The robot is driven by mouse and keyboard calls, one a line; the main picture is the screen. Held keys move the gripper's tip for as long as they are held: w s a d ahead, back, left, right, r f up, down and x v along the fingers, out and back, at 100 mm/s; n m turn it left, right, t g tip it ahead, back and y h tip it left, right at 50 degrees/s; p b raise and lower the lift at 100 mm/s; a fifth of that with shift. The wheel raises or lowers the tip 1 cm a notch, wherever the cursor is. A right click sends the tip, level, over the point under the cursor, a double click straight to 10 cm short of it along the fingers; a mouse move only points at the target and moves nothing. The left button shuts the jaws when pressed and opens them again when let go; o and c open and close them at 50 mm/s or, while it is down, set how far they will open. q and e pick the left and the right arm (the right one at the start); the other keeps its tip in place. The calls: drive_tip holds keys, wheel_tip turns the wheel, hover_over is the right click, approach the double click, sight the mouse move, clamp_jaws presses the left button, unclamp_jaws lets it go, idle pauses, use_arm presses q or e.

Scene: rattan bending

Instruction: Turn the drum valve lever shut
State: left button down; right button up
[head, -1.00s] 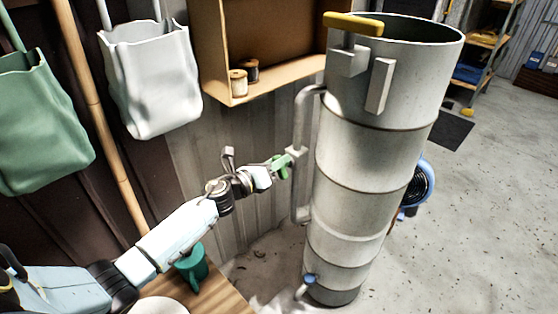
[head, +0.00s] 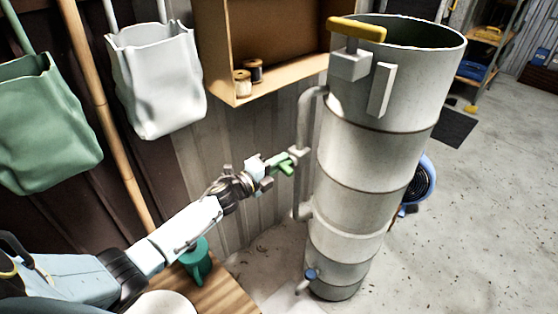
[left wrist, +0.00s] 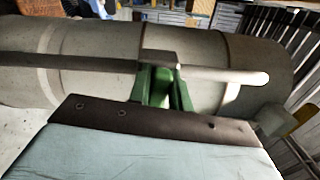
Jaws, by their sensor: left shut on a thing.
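The drum (head: 370,150) is a tall grey metal cylinder right of centre in the head view. A grey side pipe (head: 304,120) runs down its left side, with a small grey valve piece (head: 299,151) partway along. My left gripper (head: 287,160) has green fingers and reaches this piece from the left. In the left wrist view the green fingers (left wrist: 165,88) are close together at a dark grey bar (left wrist: 158,57) by the pipe (left wrist: 225,76). They hold a part there, apparently the valve lever, mostly hidden between them. My right gripper is out of view.
A yellow handle (head: 357,29) sits at the drum's top, and a blue knob (head: 311,274) near its foot. A wooden shelf with spools (head: 243,82), a white bag (head: 155,80) and a green bag (head: 45,120) are left.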

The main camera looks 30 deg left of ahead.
use_arm(q)
drive_tip(key=shift+f+n, duration=0.1)
drive_tip(key=shift+n, duration=0.5)
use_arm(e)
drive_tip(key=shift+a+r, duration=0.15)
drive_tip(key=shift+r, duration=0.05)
use_arm(q)
drive_tip(key=shift+n, duration=0.3)
drive_tip(key=c, duration=1.3)
unclamp_jaws()
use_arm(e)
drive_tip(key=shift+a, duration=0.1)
use_arm(q)
drive_tip(key=shift+p+v, duration=2.55)
drive_tip(key=shift+v, duration=4.15)
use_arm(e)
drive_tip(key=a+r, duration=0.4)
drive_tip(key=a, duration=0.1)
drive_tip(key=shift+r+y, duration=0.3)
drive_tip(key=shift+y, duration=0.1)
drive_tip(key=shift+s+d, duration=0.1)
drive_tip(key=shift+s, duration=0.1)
